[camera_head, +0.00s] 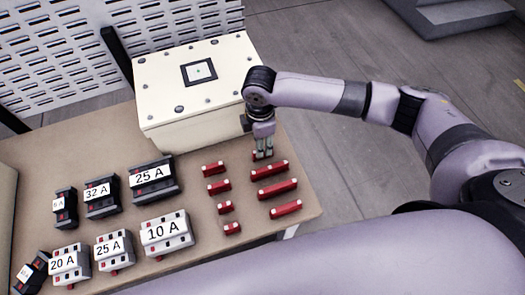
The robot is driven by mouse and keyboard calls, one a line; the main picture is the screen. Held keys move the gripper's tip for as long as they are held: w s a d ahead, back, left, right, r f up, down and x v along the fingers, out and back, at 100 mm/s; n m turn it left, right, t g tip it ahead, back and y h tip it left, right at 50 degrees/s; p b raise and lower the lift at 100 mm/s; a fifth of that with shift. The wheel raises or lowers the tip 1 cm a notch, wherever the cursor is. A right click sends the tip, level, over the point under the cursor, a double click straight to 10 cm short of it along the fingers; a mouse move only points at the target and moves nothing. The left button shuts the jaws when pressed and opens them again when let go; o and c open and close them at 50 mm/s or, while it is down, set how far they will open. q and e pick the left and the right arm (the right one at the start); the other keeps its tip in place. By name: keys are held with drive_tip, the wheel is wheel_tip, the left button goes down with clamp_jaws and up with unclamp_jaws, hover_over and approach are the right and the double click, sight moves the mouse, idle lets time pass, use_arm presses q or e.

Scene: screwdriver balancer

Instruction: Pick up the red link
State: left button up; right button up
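Several red links lie in two columns on the brown table. The left column holds shorter ones, such as the link (213,168) at its far end and the link (232,228) at its near end. The right column holds longer ones, such as the link (269,170) and the link (286,209). My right gripper (263,153) points down at the farthest link (255,157) of the right column. Its fingertips are at that link and partly cover it. I cannot tell whether they grip it. My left gripper is not in view.
A cream box (195,85) with a dark square marker on its lid stands just behind the links, close to my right gripper. Several labelled breakers, such as the 25 A one (153,178), stand to the left. The table's right edge (303,180) is close to the right column.

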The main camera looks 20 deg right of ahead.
drive_tip(key=f, duration=0.4)
drive_tip(key=shift+s+d+f+p, duration=0.2)
drive_tip(key=shift+s+d+p, duration=0.1)
drive_tip(key=shift+p, duration=0.1)
drive_tip(key=shift+a, duration=0.1)
drive_tip(key=c, duration=0.9)
drive_tip(key=shift+r, duration=0.1)
